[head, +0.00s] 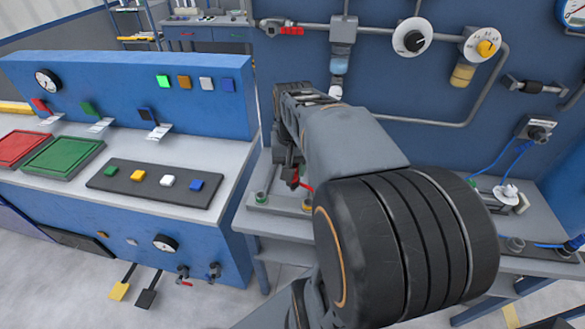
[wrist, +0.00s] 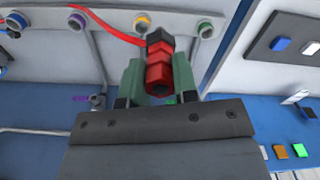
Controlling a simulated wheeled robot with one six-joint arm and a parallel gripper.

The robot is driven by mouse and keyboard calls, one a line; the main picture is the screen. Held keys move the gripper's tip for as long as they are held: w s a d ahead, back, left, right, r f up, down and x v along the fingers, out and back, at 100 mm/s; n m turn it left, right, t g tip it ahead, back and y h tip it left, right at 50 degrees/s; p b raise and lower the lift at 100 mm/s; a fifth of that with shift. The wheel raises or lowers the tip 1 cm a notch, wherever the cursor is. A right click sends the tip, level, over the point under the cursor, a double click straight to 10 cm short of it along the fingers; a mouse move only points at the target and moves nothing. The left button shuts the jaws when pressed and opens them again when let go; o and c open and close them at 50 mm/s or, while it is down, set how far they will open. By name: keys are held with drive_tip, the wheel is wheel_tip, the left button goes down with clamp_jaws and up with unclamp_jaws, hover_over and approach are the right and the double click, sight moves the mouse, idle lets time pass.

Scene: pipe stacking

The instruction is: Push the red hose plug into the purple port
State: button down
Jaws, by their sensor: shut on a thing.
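The red hose plug (wrist: 159,72), with a dark end, is held between the two green fingers of my gripper (wrist: 158,85) in the wrist view. A red hose (wrist: 108,27) runs from it toward the upper left. The purple port (wrist: 77,21) is a ringed fitting on the grey bench ledge, up and left of the plug and apart from it. In the head view my gripper (head: 291,176) hangs above the bench, with a bit of red hose (head: 305,186) beside it. My arm hides much of the bench there, and I cannot make out the purple port.
A yellow-ringed port (wrist: 143,19) is just beyond the plug, and a green-ringed port (wrist: 205,28) lies to its right. A blue console (head: 150,190) with buttons stands left. Wall pipes and a knobbed gauge (head: 411,37) are behind. A blue cable (head: 495,158) lies at right.

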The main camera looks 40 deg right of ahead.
drive_tip(key=shift+r+p, duration=1.85)
drive_tip(key=shift+r, duration=0.7)
drive_tip(key=shift+f, duration=0.1)
